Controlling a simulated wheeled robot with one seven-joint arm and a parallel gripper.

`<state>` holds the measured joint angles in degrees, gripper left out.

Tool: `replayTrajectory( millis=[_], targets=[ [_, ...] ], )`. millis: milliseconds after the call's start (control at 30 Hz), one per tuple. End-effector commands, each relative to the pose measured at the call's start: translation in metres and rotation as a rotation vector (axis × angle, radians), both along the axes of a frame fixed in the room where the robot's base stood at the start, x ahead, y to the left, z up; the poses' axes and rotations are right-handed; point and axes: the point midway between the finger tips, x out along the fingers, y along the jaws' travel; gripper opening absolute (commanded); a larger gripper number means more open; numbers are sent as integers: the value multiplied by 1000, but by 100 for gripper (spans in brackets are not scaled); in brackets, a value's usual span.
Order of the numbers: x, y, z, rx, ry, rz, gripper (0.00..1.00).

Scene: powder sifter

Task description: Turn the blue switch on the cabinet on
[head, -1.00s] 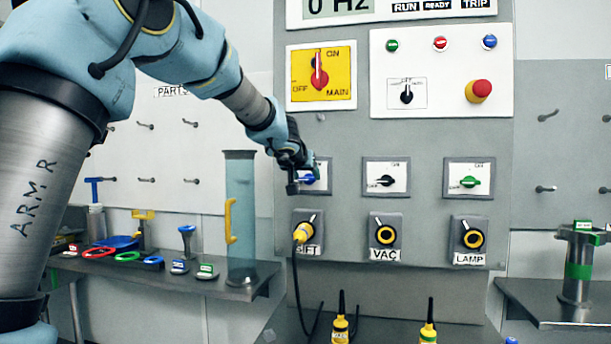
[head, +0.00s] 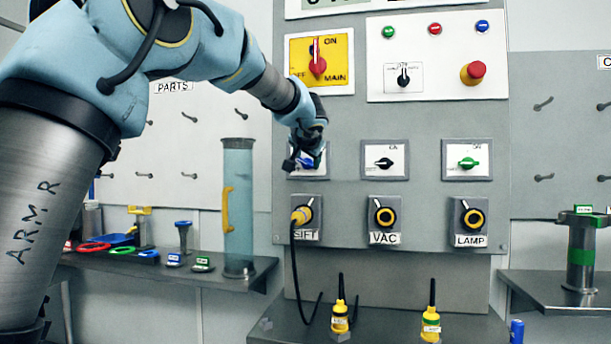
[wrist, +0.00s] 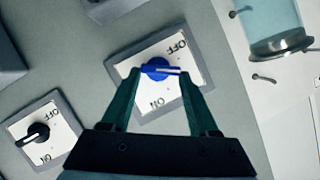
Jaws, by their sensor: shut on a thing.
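The blue switch (head: 308,162) is a rotary knob on a white plate at the left of the cabinet's lower switch row. In the head view, my gripper (head: 298,160) partly covers it. In the wrist view, the blue switch (wrist: 157,68) lies between the two green fingers of my gripper (wrist: 160,78), which are shut on its sides. Its white pointer line lies toward the right finger. The plate reads OFF at upper right and ON below the knob in this view.
A black switch (head: 384,163) and a green switch (head: 468,162) sit to the right. Below is the SIFT socket with a yellow plug (head: 301,215). A red and yellow main switch (head: 317,66) is above. A clear tube (head: 238,210) stands left.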

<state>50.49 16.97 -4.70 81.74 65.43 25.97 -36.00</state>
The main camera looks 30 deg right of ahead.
Motion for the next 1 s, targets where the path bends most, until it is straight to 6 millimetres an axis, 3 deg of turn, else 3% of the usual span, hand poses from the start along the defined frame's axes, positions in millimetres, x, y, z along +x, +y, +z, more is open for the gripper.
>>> replayTrajectory(
  millis=[67, 1000],
  targets=[
    [-2, -2, -9, 51, -51, -1, 5],
    [-7, -8, -16, 652, -609, -2, 5]
  ],
)
